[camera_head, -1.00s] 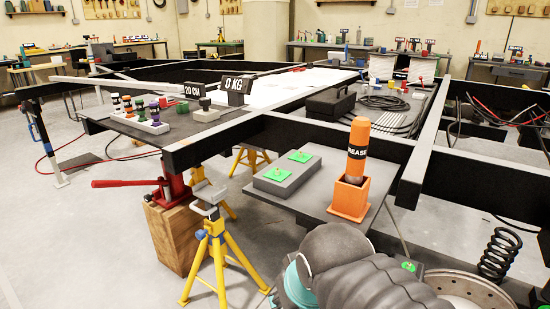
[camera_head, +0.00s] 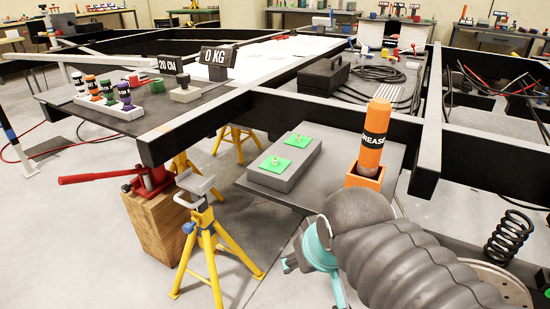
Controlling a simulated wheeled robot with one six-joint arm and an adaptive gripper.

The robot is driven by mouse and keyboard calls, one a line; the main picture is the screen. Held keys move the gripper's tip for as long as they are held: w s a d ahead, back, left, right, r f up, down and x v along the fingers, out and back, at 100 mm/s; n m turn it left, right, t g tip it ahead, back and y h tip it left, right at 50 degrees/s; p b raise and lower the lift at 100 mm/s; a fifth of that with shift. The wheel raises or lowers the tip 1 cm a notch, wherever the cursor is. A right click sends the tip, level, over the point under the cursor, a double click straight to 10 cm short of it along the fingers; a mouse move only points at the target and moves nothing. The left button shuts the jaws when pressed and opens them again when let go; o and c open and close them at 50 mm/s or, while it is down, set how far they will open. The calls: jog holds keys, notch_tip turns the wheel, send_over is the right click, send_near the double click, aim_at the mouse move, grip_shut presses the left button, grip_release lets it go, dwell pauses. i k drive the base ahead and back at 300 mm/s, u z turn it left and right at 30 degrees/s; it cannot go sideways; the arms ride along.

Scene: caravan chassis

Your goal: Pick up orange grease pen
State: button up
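The orange grease pen (camera_head: 376,117) is a thick cylinder with a black band lettered in white, partly readable as "REASE". It stands upright, leaning slightly, in a square orange holder (camera_head: 367,182) on a grey shelf plate at right of centre. My grey ribbed arm with a teal ring comes in from the lower right and overlaps the holder's lower part. A small dark part at the arm's end, perhaps my gripper (camera_head: 291,263), shows left of the teal ring, below and left of the holder. Its fingers are not clear.
A grey block (camera_head: 285,165) with two green pads sits left of the holder. Black chassis beams (camera_head: 330,112) run behind and right of the pen. A yellow stand (camera_head: 205,240) and a red jack (camera_head: 150,180) stand at left. A coil spring (camera_head: 510,237) is at right.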

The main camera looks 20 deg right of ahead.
aim_at(379, 110)
jog(key=u, duration=2.1)
jog(key=k, duration=1.75)
jog(key=z, duration=0.65)
